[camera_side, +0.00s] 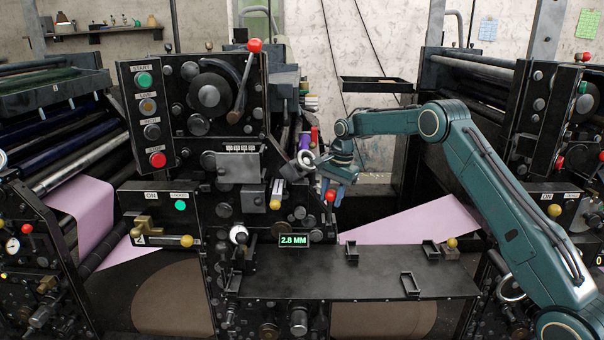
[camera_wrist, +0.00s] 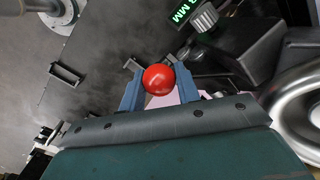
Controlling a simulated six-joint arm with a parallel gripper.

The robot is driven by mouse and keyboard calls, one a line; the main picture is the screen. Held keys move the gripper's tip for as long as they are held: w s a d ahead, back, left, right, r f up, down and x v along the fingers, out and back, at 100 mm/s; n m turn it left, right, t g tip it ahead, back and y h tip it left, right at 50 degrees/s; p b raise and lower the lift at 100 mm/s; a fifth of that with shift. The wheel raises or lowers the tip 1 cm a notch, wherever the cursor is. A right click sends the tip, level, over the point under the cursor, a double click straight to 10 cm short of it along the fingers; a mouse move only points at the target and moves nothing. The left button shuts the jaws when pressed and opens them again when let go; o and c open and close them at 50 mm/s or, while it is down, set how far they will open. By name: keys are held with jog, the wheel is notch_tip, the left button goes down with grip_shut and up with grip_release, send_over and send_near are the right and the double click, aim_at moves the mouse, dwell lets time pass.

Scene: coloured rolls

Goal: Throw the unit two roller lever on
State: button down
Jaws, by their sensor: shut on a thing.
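My gripper (camera_side: 333,194) is beside the middle machine, at the right of its black front. Its blue fingers are shut on a red ball knob (camera_side: 331,196). In the wrist view, my gripper (camera_wrist: 160,88) has a finger on each side of the red ball knob (camera_wrist: 158,79). A thin shaft runs down from the knob in the side view. The lever's lower end and pivot are hard to make out. I cannot read a unit number on it.
A green display (camera_side: 293,240) reading 2.8 MM sits left of the lever. Below is a dark shelf (camera_side: 340,285) with small brackets. Another red-knobbed lever (camera_side: 254,46) stands higher on the machine. A pink sheet (camera_side: 420,222) runs behind, to the right.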

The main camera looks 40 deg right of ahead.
jog(key=shift+w+a, duration=0.1)
jog(key=shift+w, duration=0.1)
dwell(0.5)
jog(key=c, duration=1)
grip_release()
jog(key=shift+c, duration=0.2)
jog(key=shift+s+d+r, duration=0.1)
jog(key=shift+d+r, duration=0.1)
jog(key=shift+r, duration=1)
jog(key=shift+s+d+r, duration=0.15)
jog(key=shift+r, duration=1.1)
jog(key=shift+s+d+r, duration=0.1)
jog(key=shift+d+r, duration=0.1)
jog(key=shift+r, duration=1)
jog(key=shift+r, duration=0.1)
